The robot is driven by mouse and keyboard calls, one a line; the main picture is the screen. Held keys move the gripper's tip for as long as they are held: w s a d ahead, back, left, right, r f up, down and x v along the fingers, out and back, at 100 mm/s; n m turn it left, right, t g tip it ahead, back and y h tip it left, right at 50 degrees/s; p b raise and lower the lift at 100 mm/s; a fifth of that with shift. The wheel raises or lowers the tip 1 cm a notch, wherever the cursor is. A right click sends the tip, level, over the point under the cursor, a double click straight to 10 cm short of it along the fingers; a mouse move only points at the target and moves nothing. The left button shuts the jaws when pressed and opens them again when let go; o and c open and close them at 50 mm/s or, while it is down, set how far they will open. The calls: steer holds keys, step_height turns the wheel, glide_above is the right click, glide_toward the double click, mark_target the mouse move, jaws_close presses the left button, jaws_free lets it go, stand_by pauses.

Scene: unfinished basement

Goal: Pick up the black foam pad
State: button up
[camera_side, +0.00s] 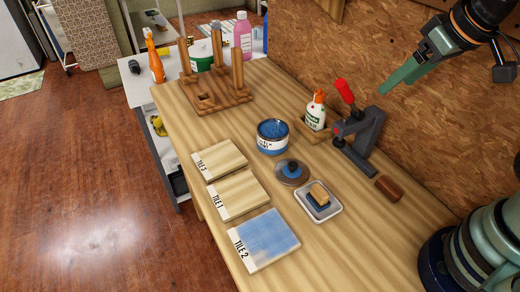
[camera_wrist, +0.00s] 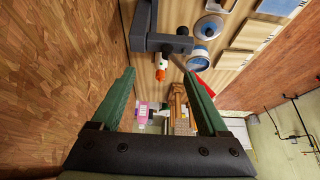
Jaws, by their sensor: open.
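A small pad with a tan block on top and a dark layer beneath (camera_side: 319,197) sits in a shallow white tray (camera_side: 334,213) on the wooden bench. I take the dark layer for the black foam pad; its underside is hidden. In the wrist view, part of the tray and pad (camera_wrist: 219,5) shows at the top edge. My gripper (camera_side: 384,92) is open and empty. It hangs high above the back of the bench, well away from the tray, beyond the clamp. Its two green fingers (camera_wrist: 159,74) stand wide apart in the wrist view.
A chipboard wall (camera_side: 310,55) rises behind.

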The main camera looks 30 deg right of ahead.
step_height(320, 180, up, 4)
steer(key=n+g, duration=0.6)
steer(key=n, duration=1.2)
glide_above(322, 190)
steer(key=f, duration=2.2)
steer(key=shift+w+d+f, duration=0.1)
steer(key=shift+d+f, duration=0.1)
steer(key=shift+d, duration=0.2)
steer(key=shift+a+f, duration=0.25)
steer(key=shift+f, duration=0.85)
steer(key=shift+a+f, duration=0.2)
steer(key=shift+f, duration=1.7)
jaws_close()
